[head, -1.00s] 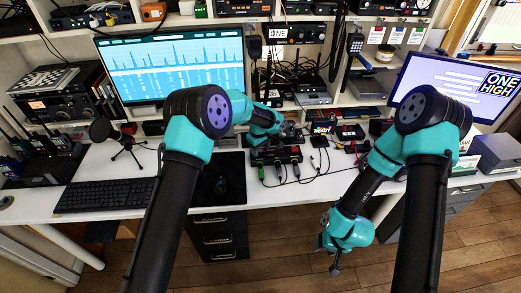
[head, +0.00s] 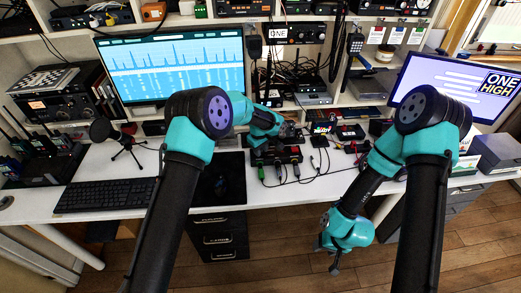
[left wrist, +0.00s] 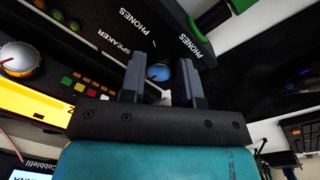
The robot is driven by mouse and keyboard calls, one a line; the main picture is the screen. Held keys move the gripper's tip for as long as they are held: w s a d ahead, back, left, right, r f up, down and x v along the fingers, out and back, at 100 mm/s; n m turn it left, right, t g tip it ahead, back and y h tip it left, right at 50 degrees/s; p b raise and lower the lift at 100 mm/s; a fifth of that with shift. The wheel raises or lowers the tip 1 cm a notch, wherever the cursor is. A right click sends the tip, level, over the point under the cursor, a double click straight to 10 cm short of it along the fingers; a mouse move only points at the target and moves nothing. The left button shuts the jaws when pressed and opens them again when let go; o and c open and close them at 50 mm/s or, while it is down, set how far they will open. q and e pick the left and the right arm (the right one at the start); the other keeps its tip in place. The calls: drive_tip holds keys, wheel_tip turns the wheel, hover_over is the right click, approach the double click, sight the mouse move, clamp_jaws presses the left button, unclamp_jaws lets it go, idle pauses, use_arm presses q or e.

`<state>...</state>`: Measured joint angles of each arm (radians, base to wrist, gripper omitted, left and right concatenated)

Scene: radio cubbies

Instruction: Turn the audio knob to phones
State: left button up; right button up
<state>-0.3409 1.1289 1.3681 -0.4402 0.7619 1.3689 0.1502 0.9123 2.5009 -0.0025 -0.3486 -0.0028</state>
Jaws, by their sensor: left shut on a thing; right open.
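The audio knob (left wrist: 158,72) is a small blue knob on a dark panel in the left wrist view. White labels on the panel around it read PHONES (left wrist: 137,21) and SPEAKER. My left gripper (left wrist: 165,75) has its two grey fingers on either side of the blue knob, shut on it. In the head view my left gripper (head: 288,133) is at the dark device on the desk, and the knob is too small to make out there. My right gripper (head: 335,262) hangs open and empty in front of the desk edge.
A black box with red buttons and plugged cables (head: 277,155) sits just in front of the left gripper. A black keyboard (head: 105,195), a microphone on a tripod (head: 122,145) and two monitors stand on the desk.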

use_arm(q)
drive_tip(key=shift+m, duration=0.4)
drive_tip(key=m, duration=1.1)
drive_tip(key=shift+w+g, duration=0.1)
drive_tip(key=shift+g, duration=0.2)
drive_tip(key=m, duration=0.6)
drive_tip(key=shift+m, duration=0.3)
drive_tip(key=m, duration=0.5)
drive_tip(key=shift+m, duration=0.3)
drive_tip(key=o, duration=0.9)
